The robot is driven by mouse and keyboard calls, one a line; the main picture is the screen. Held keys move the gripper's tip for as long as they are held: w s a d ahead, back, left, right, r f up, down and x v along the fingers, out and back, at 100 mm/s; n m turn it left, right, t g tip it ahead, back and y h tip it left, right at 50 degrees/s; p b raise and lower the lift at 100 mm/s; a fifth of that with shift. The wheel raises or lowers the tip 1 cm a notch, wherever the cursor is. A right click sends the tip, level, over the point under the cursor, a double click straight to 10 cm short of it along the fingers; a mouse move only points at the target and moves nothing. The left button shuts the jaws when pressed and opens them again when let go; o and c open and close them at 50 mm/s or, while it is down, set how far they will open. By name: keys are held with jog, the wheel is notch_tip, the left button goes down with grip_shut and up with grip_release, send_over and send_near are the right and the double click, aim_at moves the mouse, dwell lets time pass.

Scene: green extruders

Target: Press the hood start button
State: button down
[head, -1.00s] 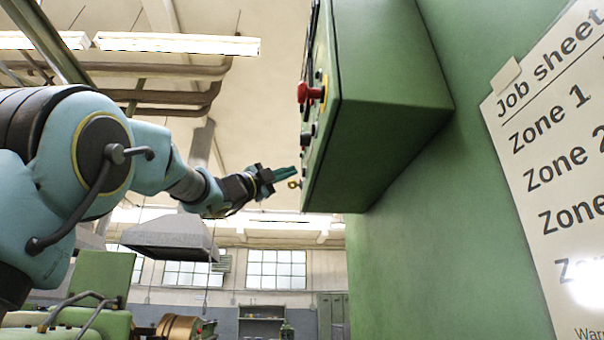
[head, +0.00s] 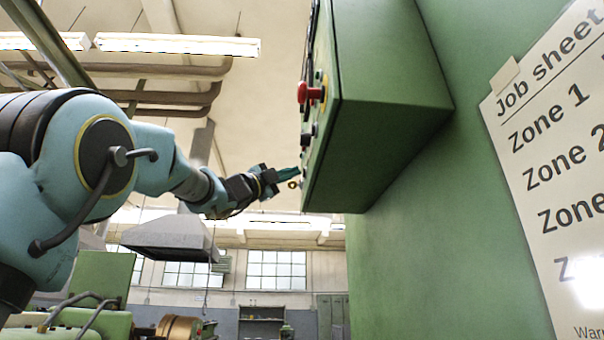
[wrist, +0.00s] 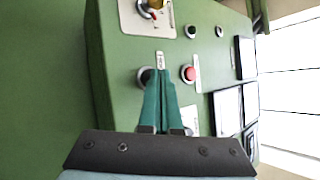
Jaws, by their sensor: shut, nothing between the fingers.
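The green control box (head: 385,60) hangs on the green wall, its button face turned left. In the wrist view its panel (wrist: 120,60) carries a dark round button (wrist: 145,74) and a red round button (wrist: 188,73), with a small label (wrist: 160,60) between and above them. The lettering is too small to read, so I cannot tell which is the hood start button. My gripper (head: 297,173) is shut and empty, pointing at the lower panel. In the wrist view its fingertips (wrist: 160,76) lie between the two buttons and partly cover the dark one. Contact cannot be told.
A red mushroom knob (head: 311,93) juts from the panel above my gripper, with a dark knob (head: 307,135) below it. A brass-coloured key-like part (head: 293,184) sticks out just under the fingertips. More dark buttons (wrist: 190,31) and framed panels (wrist: 227,110) share the face.

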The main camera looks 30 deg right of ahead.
jog(key=shift+s+d, duration=0.1)
jog(key=shift+d, duration=0.05)
dwell(0.4)
jog(key=shift+w+a, duration=0.35)
jog(key=shift+a, duration=0.4)
jog(key=shift+w+a, duration=0.35)
jog(key=shift+a, duration=0.4)
jog(key=shift+w+a, duration=0.35)
jog(key=shift+a, duration=0.4)
jog(key=shift+w+a, duration=0.35)
jog(key=shift+a, duration=0.4)
